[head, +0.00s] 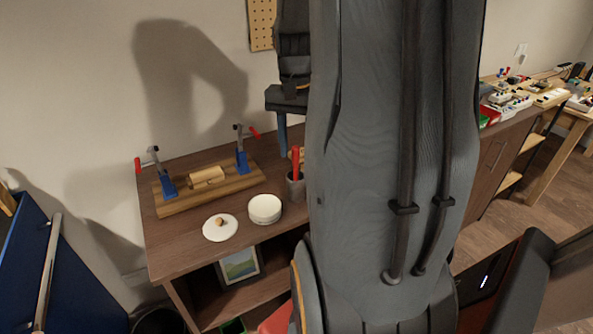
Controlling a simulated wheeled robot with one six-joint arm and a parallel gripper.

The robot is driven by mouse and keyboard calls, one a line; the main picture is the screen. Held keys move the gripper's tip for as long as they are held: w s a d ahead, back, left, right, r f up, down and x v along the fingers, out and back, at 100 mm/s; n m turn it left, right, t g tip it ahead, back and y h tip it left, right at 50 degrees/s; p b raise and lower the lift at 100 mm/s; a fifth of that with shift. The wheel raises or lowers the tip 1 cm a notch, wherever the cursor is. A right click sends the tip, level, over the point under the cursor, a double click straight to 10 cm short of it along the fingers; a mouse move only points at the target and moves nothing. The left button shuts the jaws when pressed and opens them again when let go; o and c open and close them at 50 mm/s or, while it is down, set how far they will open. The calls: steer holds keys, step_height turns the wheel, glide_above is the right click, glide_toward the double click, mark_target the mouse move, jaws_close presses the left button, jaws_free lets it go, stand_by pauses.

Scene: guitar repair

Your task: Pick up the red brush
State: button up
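The red brush (295,163) stands upright in a dark grey cup (296,189) on the brown cabinet top; its lower part is hidden inside the cup. My gripper (283,133) hangs above and slightly left of the cup, pointing down. One blue-grey finger shows, its tip apart from the brush in the picture. The other finger is hidden behind my large arm link, so its opening cannot be judged. Nothing is visibly held.
Left of the cup are a round white container (264,209), a white lid (220,228) with a knob, and a wooden board (172,205) with blue clamps. A pegboard (262,24) hangs on the wall. My arm hides the area right of the cup.

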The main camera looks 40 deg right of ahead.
steer(key=shift+f, duration=0.35)
steer(key=shift+c, duration=0.4)
jaws_close()
steer(key=shift+r, duration=0.1)
